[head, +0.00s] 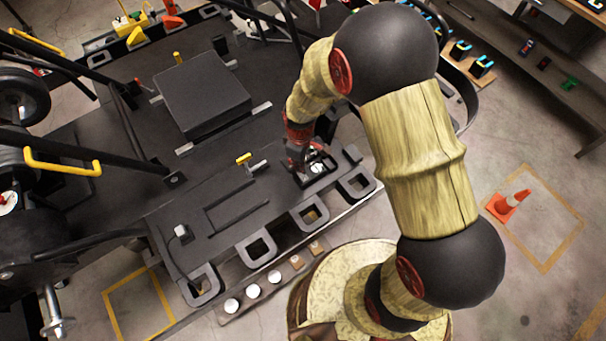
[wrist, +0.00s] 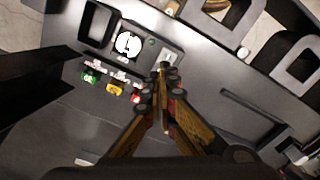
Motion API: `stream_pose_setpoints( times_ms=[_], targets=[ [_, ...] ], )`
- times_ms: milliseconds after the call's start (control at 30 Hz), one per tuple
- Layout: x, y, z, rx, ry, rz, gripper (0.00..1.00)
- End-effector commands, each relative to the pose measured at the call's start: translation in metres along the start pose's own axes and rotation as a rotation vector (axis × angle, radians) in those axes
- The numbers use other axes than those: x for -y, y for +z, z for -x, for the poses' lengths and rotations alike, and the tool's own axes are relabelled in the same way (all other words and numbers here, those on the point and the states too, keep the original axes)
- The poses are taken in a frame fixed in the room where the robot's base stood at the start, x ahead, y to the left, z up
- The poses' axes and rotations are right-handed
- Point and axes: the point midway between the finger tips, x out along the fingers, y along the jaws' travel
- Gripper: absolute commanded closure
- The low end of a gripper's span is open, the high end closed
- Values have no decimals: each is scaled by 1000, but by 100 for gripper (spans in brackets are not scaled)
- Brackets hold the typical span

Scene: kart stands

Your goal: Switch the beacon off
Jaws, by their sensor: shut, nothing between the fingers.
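A dark control panel lies under my gripper. In the wrist view it carries a round white gauge (wrist: 128,44), and a row of small controls: a green one (wrist: 90,75), a yellow one (wrist: 115,88) and a red one (wrist: 137,97). My gripper (wrist: 165,72) is shut and empty, its fingertips over the panel just right of the gauge and the red control. A small plate (wrist: 171,56) shows just beyond the tips; whether they touch it I cannot tell. In the head view my gripper (head: 299,168) partly covers the panel beside the gauge (head: 316,168). I cannot make out which part is the beacon or its switch.
A yellow-topped lever (head: 245,160) and a small grey switch (head: 181,232) stand on the deck to the left. A raised black block (head: 203,93) lies behind. Black bars and yellow handles (head: 62,163) crowd the left.

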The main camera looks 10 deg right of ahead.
Motion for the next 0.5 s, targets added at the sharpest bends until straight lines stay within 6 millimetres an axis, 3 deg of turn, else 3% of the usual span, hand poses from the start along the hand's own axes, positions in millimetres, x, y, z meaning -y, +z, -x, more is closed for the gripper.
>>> stream_pose_setpoints(
  times_ms=[500],
  targets=[
    [0,0,-4,0,0,0,100]
  ],
)
